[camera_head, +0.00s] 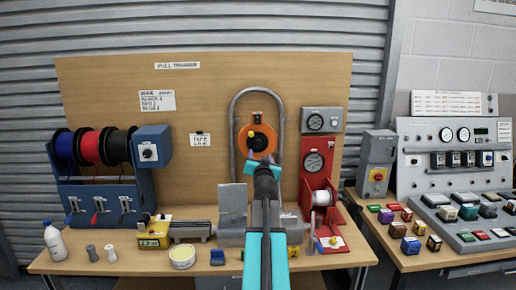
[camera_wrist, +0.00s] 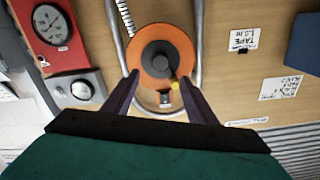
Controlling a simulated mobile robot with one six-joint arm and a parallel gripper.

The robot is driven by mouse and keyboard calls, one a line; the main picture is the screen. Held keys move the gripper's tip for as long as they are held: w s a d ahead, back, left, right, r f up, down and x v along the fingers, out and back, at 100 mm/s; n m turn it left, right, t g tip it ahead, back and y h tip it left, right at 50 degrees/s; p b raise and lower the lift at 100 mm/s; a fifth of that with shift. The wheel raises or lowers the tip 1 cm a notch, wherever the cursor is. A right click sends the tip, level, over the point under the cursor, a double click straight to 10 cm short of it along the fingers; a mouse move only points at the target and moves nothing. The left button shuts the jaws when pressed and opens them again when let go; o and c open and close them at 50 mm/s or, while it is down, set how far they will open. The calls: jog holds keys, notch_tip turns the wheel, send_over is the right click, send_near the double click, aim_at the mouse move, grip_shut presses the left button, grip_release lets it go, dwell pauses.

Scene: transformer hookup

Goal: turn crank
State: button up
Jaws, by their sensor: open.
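The crank looks to be the orange disc (camera_head: 262,130) on the upright wooden board, inside a grey looped tube. In the wrist view, the orange disc (camera_wrist: 139,57) has a dark round hub and a short dark arm with a yellow tip (camera_wrist: 174,84). My gripper (camera_head: 252,160) is in front of the disc's lower part in the head view and hides some of it. In the wrist view, my gripper (camera_wrist: 161,80) is open, its two dark fingers on either side of the disc's lower edge. Nothing shows between the fingertips in their grip. I cannot tell whether they touch the disc.
The grey tube (camera_head: 233,110) curves closely around the disc. Wire reels (camera_head: 88,147) stand left. Tools and small parts cover the bench.

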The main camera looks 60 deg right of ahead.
aim_at(259, 146)
jog(key=shift+p+x, duration=1.3)
jog(key=shift+x, duration=4.4)
jog(key=shift+c, duration=0.3)
grip_shut()
jog(key=shift+w+a+f, duration=0.1)
jog(key=shift+a+f, duration=0.1)
jog(key=shift+s+d+r, duration=0.15)
jog(key=shift+s+d, duration=0.05)
jog(key=shift+s, duration=0.05)
